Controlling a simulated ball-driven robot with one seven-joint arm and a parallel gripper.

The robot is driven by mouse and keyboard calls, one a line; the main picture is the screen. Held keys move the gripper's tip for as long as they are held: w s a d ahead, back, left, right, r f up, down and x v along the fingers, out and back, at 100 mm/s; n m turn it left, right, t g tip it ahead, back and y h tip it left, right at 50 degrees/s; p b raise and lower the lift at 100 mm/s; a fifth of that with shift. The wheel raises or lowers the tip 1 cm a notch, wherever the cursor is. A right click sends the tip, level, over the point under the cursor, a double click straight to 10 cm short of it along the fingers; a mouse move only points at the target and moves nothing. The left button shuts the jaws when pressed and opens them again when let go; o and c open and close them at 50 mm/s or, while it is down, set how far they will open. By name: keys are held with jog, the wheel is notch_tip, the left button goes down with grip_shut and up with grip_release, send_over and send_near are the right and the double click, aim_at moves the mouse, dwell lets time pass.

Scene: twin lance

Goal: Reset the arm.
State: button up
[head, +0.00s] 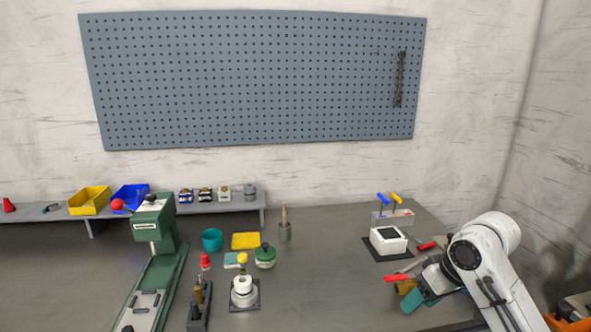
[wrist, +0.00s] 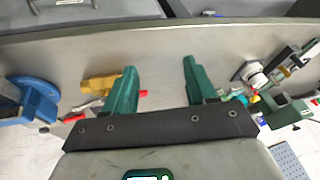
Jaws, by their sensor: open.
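My arm reaches in from the right side of the head view. My gripper (head: 418,302) is low over the right front of the grey bench, with one teal finger showing and the rest partly hidden by the arm. In the wrist view my gripper (wrist: 160,75) has its two green fingers wide apart, with only bare bench between them. A yellow-brown object (wrist: 98,86) lies beside the left finger, and a red tip shows just past that finger. I cannot tell whether they touch it.
A white box (head: 388,240) on a dark mat and a stand with blue and yellow handles (head: 393,216) are behind my gripper. A green press (head: 155,250) stands left. A blue vise-like object (wrist: 38,100) is at the wrist view's left. The bench middle right is clear.

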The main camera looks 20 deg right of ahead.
jog(key=w+a+f+t+y, duration=0.15)
jog(key=a+f, duration=0.35)
jog(key=a, duration=0.8)
jog(key=s+a+f+g, duration=0.1)
jog(key=s+a+f, duration=0.6)
jog(key=s+d+f+g+h, duration=0.1)
jog(key=s+f, duration=0.3)
jog(key=s, duration=0.5)
jog(key=s+f+g+h, duration=0.2)
jog(key=s+f, duration=0.2)
jog(key=s, duration=0.6)
jog(key=shift+s+d+f, duration=0.2)
jog(key=shift+d+f, duration=0.1)
jog(key=shift+d, duration=0.1)
jog(key=shift+g, duration=0.25)
